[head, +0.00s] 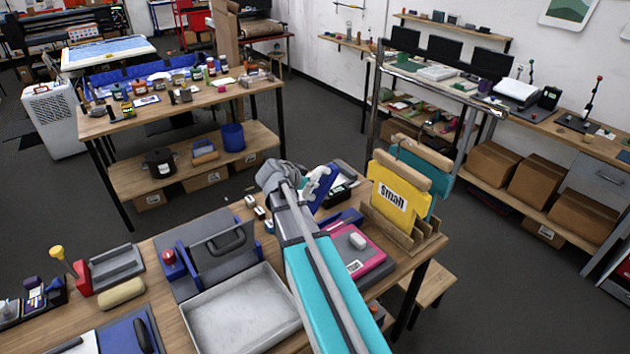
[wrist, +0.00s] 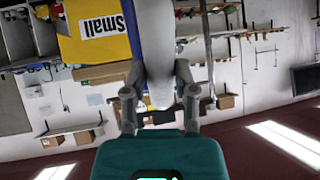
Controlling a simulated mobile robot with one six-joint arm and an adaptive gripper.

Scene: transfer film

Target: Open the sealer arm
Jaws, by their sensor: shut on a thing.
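My gripper (wrist: 159,80) shows in the wrist view with its two grey fingers closed on either side of a smooth light grey bar (wrist: 155,35). The bar runs from between the fingers to the top edge of that view. I take it to be the sealer arm, but its base is out of sight there. In the head view my own arm reaches over the bench and hides much of the work spot. A blue upright piece (head: 327,187) with a white part (head: 317,176) shows just beyond my arm; I cannot tell which part is sealer.
A yellow "Small" board (head: 397,192) stands in a wooden rack to the right. A pink-topped device (head: 356,250) lies right of my arm. A grey tray (head: 240,315) and a press-like device with a black handle (head: 225,240) sit left. A farther table (head: 190,100) holds many small items.

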